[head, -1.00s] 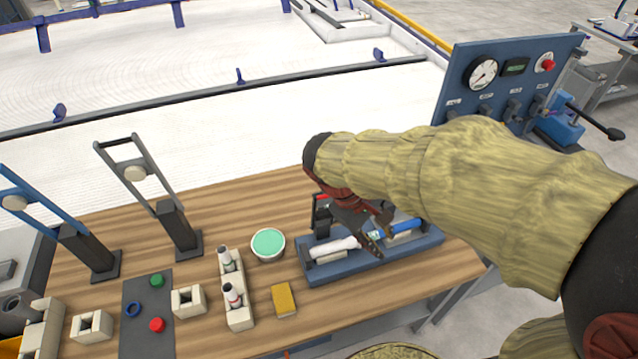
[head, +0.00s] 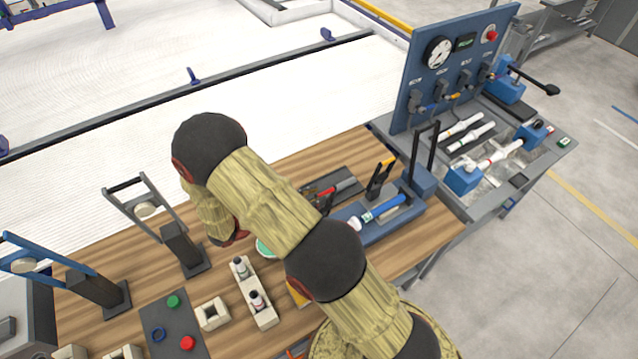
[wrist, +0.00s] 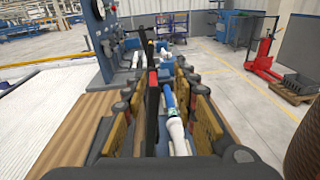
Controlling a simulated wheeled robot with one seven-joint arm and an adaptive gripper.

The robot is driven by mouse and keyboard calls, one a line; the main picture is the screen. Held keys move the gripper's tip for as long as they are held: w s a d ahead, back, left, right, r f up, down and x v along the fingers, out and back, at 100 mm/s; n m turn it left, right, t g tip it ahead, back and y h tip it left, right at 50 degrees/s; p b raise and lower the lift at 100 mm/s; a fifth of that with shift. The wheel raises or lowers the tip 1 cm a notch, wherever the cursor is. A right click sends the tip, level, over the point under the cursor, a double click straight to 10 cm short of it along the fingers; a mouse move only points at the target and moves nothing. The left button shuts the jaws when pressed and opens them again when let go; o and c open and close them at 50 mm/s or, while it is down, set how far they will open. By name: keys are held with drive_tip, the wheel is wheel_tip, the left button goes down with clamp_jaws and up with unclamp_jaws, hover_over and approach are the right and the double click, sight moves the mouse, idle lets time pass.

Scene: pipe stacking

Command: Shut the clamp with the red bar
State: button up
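A blue fixture (head: 412,228) on the wooden table carries a pipe with a blue length (head: 385,209) and a white end (head: 354,223). In the wrist view, a dark upright clamp bar with a red part (wrist: 153,79) stands between my fingers, left of the pipe (wrist: 168,99). Red also shows near my gripper in the head view (head: 338,188), partly hidden by my arm. My gripper (wrist: 160,82) is open, its yellow-padded fingers apart on both sides of the bar. I cannot tell whether they touch it. A black clamp with an orange top (head: 384,172) stands farther right.
A blue gauge panel (head: 450,60) and a grey bench tray (head: 515,160) with white pipes lie at the right. A black two-post frame (head: 426,150) stands beside the fixture.

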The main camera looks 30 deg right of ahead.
sight(333, 188)
drive_tip(key=shift+w+a+f+n+t, duration=0.15)
drive_tip(key=shift+f+n, duration=0.1)
drive_tip(key=shift+f, duration=0.1)
drive_tip(key=shift+w+a+f+n+t, duration=0.1)
drive_tip(key=shift+f+n+t, duration=0.05)
drive_tip(key=shift+f+n, duration=0.15)
drive_tip(key=shift+n+t+h, duration=0.25)
drive_tip(key=shift+t+h, duration=0.05)
drive_tip(key=shift+h, duration=0.1)
drive_tip(key=d, duration=0.5)
drive_tip(key=d+f+p, duration=0.1)
drive_tip(key=d, duration=0.2)
drive_tip(key=shift+w, duration=0.3)
drive_tip(key=shift+a, duration=0.1)
drive_tip(key=c, duration=0.3)
drive_tip(key=c, duration=0.4)
clamp_jaws()
